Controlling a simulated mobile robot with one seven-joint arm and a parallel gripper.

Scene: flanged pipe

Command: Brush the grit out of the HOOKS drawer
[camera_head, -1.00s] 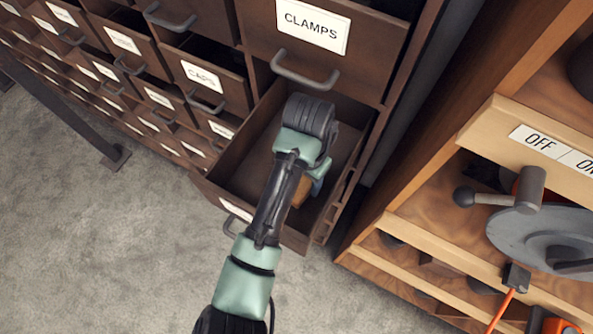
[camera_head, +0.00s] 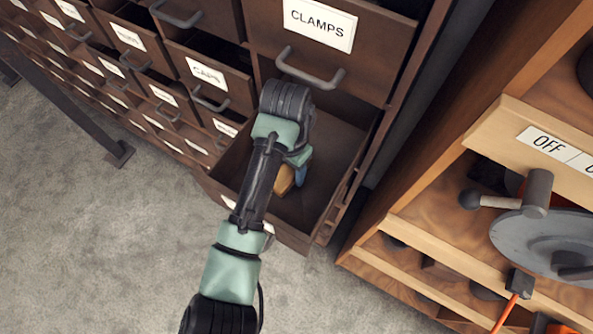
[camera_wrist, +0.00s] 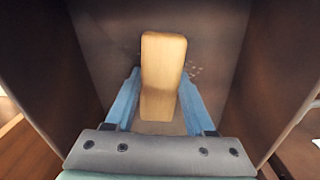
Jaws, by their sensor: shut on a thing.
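The open drawer (camera_head: 318,195) below the CLAMPS drawer stands pulled out; its own label is mostly hidden by my arm. My gripper (camera_wrist: 160,100) is inside it, pointing down, with blue fingers shut on a wooden brush (camera_wrist: 163,75). A bit of the brush (camera_head: 286,180) also shows in the head view beside my wrist. Only its wooden body shows; bristles are hidden. Small pale specks of grit (camera_wrist: 193,71) lie on the drawer floor just right of the brush, with fainter ones to its left. I cannot tell whether the brush touches the floor.
The CLAMPS drawer (camera_head: 330,60) with its bar handle (camera_head: 308,72) overhangs the open drawer. Other drawers, one marked CAPS (camera_head: 208,75), stand partly open at left. A wooden shelf unit (camera_head: 420,235) with a lever and a grey disc (camera_head: 545,240) is close at right.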

